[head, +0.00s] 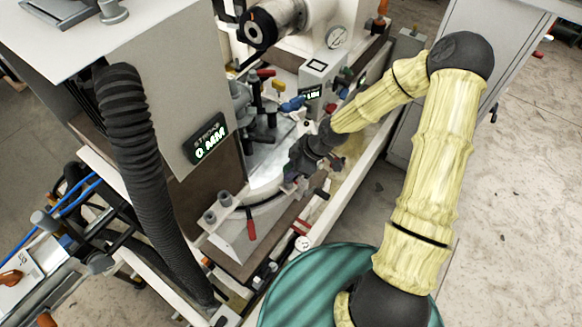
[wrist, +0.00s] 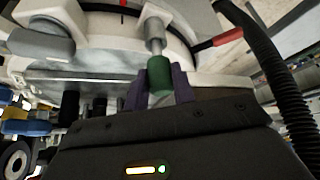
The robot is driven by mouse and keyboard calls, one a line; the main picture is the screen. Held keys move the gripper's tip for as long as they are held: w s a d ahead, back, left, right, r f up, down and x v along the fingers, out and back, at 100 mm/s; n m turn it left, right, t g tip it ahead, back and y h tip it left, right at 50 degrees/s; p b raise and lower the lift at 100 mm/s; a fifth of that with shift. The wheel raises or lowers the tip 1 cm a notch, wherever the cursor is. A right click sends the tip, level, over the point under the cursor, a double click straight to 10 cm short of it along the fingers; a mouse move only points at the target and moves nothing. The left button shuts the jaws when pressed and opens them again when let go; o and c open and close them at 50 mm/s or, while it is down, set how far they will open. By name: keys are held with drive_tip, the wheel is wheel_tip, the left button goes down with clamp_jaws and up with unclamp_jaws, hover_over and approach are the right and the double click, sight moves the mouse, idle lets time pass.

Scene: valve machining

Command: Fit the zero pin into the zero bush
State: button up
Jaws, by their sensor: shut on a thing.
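My gripper (wrist: 159,90) has its two purple fingers shut on the green grip of the zero pin (wrist: 160,74). The pin's silver shank (wrist: 154,35) points away from the fingers, to a white bracket (wrist: 183,24) on the curved white plate. The zero bush cannot be told apart from this bracket, and I cannot tell whether the pin's tip is inside it or only in front. In the head view my gripper (head: 291,172) is low over the machine bed beside the curved plate; the pin is too small to make out there.
A red-handled lever (head: 250,224) stands near the plate's front; its red grip shows in the wrist view (wrist: 228,37). A grey cylinder (wrist: 40,44) is at the left. The grey STROKE housing (head: 185,105) and black hose (head: 140,165) stand left. Valves and handles crowd behind.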

drive_tip(key=shift+f+b, duration=0.8)
drive_tip(key=shift+f, duration=0.35)
drive_tip(key=o, duration=1.1)
drive_tip(key=shift+r, duration=0.1)
drive_tip(key=shift+c, duration=0.2)
drive_tip(key=b+v, duration=0.1)
drive_tip(key=v, duration=1.6)
drive_tip(key=shift+r, duration=0.15)
